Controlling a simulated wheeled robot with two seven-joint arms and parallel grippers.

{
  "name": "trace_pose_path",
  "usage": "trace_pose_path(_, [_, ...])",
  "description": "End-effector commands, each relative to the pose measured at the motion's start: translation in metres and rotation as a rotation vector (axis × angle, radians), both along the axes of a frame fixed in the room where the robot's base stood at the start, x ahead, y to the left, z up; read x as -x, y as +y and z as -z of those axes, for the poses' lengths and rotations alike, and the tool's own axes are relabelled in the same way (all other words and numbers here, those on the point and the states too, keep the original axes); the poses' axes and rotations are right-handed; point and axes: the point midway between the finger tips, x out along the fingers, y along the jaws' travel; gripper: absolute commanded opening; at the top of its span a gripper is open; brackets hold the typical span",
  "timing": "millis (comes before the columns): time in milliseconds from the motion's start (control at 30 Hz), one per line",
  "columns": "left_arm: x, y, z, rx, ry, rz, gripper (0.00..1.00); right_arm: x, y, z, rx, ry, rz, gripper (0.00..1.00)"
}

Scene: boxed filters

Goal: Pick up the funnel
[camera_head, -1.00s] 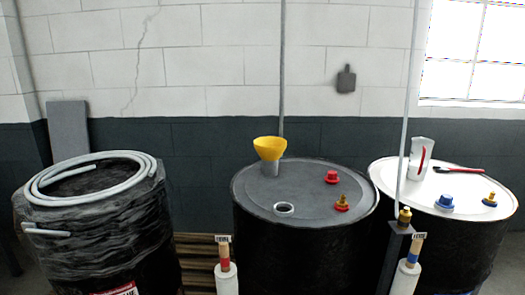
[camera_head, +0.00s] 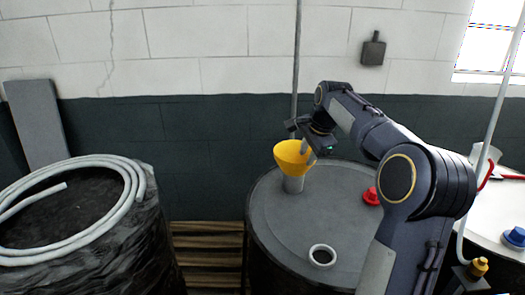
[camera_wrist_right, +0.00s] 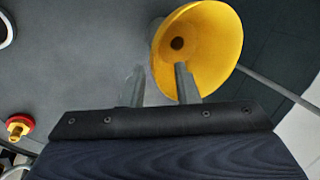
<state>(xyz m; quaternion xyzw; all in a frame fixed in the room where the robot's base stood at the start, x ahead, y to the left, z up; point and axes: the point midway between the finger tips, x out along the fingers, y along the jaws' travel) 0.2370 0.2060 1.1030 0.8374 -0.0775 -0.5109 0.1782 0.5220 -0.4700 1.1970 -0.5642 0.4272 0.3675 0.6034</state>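The yellow funnel (camera_head: 291,156) stands upright, with its lower part in a grey cylinder (camera_head: 293,184) on the black drum's lid (camera_head: 305,220). My right gripper (camera_head: 308,147) is at the right side of the funnel's rim. In the right wrist view my right gripper (camera_wrist_right: 158,75) is open. One finger overlaps the inside of the funnel (camera_wrist_right: 215,45) and the other is outside it, with the wall between them. Whether a finger touches the funnel, I cannot tell. My left gripper is not in view.
The lid also has an open round hole (camera_head: 322,256) and a red cap (camera_head: 371,196). A thin vertical pipe (camera_head: 298,60) runs behind the funnel. A hose-topped drum (camera_head: 75,200) stands left, and a white-topped drum (camera_head: 490,220) stands right.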

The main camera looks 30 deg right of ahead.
Motion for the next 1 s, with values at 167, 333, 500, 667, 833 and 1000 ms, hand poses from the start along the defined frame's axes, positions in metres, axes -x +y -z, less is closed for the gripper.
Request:
trace_pose_path(167, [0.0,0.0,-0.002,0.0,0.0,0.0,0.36,-0.007,-0.004,0.015,-0.002,0.004,0.015,0.28])
trace_pose_path(333, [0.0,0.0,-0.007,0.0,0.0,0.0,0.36,-0.012,-0.005,0.032,-0.003,0.005,0.014,0.28])
trace_pose_path(500, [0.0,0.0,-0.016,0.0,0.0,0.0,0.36,-0.018,-0.006,0.058,-0.004,0.006,0.012,0.28])
trace_pose_path(667, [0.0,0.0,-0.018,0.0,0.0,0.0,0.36,-0.025,-0.007,0.072,-0.003,0.003,0.012,0.28])
trace_pose_path(833, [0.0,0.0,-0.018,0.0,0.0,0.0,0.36,-0.025,-0.007,0.074,-0.003,0.001,0.012,0.28])
trace_pose_path(1000, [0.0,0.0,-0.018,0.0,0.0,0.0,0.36,-0.025,-0.007,0.074,-0.002,0.001,0.011,0.16])
